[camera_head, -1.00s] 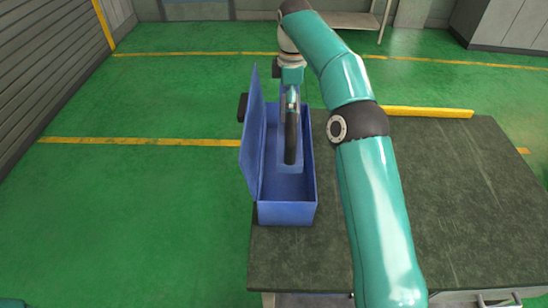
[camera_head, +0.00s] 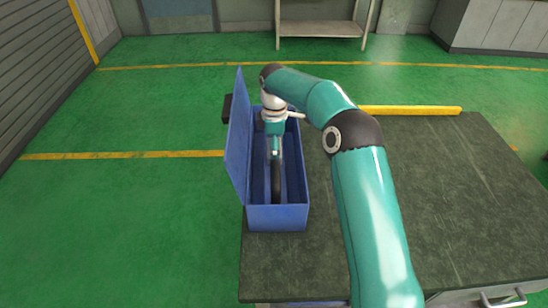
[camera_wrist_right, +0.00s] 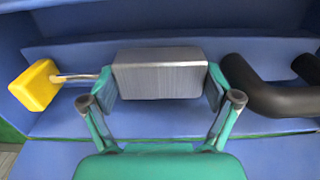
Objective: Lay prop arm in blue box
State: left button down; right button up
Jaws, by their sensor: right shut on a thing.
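The blue box (camera_head: 277,218) stands on the left part of the dark table with its lid (camera_head: 238,135) open on the left. My right gripper (camera_head: 275,152) reaches down into the box. In the wrist view my right gripper (camera_wrist_right: 160,88) is shut on the grey metal block (camera_wrist_right: 160,72) of the prop arm. A rod with a yellow end (camera_wrist_right: 36,86) sticks out on the left, and a black bent tube (camera_wrist_right: 262,97) lies on the right. In the head view the prop arm's black part (camera_head: 276,182) is inside the box walls. Whether it touches the floor is unclear. My left gripper is not in view.
The dark table top (camera_head: 450,190) is clear to the right of the box. A yellow bar (camera_head: 410,110) runs along its far edge. A dark object (camera_head: 227,107) shows behind the lid. A pale shelf (camera_head: 320,30) stands at the back.

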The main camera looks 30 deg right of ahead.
jog(key=shift+f, duration=1.9)
jog(key=o, duration=1.6)
jog(key=shift+f, duration=0.1)
notch_tip(320, 180, up, 12)
jog(key=shift+r+p, duration=0.1)
jog(key=shift+p, duration=0.35)
jog(key=shift+a, duration=0.1)
